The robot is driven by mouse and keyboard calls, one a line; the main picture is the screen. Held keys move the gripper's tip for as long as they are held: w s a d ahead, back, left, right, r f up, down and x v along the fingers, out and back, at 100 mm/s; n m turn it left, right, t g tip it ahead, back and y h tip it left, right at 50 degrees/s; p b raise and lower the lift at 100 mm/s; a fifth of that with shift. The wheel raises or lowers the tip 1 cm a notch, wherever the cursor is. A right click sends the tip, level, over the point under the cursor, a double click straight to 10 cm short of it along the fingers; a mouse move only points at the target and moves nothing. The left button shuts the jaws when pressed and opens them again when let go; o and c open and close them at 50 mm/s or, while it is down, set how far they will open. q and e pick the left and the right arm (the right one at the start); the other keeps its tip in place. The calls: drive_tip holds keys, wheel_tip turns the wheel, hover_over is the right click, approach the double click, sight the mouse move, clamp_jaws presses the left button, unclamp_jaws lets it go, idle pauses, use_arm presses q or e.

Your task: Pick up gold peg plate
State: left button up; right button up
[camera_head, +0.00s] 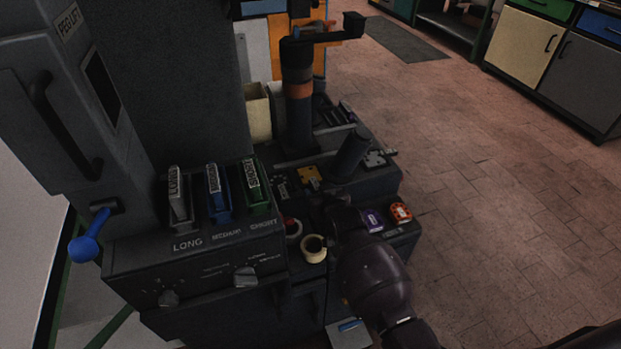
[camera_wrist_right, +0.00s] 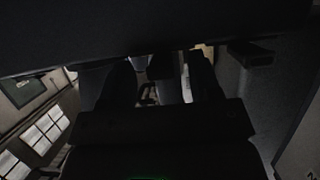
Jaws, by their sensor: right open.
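The gold peg plate (camera_head: 308,174) is a small yellow-gold piece on the dark bench, left of the dark angled cylinder in the head view. My right gripper (camera_head: 322,192) reaches in from the lower right, its dark fingers just in front of the plate. Its fingers blend into the dark bench there, and I cannot tell whether they touch the plate. In the right wrist view my two fingers (camera_wrist_right: 162,78) stand apart with a gap between them. I cannot make out the gold plate in that dark view. My left gripper is out of view.
A dark upright press column (camera_head: 299,110) stands behind the plate. A dark angled cylinder (camera_head: 350,152) and a silver plate (camera_head: 375,159) are right of it. Labelled blocks, including a green one (camera_head: 256,186), stand left. A cream cup (camera_head: 314,249), purple piece (camera_head: 372,220) and orange-red piece (camera_head: 401,212) sit nearer.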

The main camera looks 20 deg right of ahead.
clamp_jaws()
drive_tip(key=shift+r, duration=0.1)
